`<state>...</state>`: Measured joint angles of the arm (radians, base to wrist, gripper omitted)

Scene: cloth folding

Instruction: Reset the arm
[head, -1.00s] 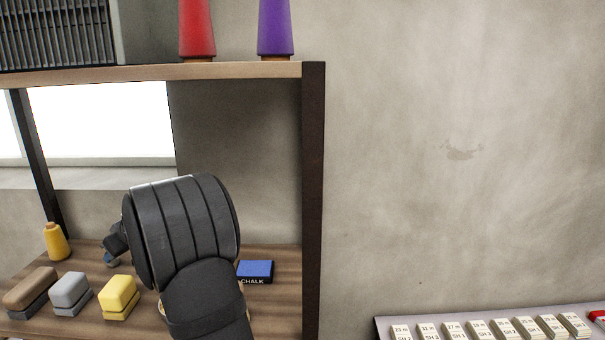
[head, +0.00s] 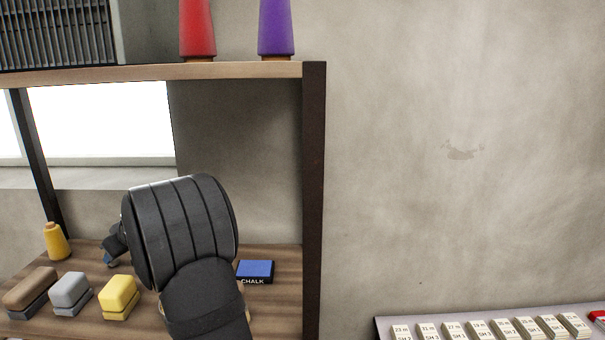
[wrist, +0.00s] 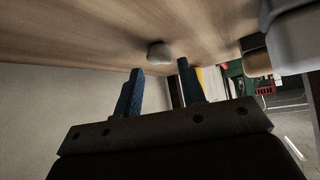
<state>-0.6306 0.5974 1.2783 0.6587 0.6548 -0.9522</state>
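My dark, ribbed arm (head: 185,235) reaches up in front of the lower wooden shelf in the head view. My gripper is mostly hidden behind it there; only a small dark and blue part shows at the arm's left side. In the wrist view, my gripper (wrist: 160,68) has its two blue fingers well apart, with nothing held between them.
A dark post (head: 313,200) stands right of the arm. Labelled pieces (head: 480,328) lie at lower right.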

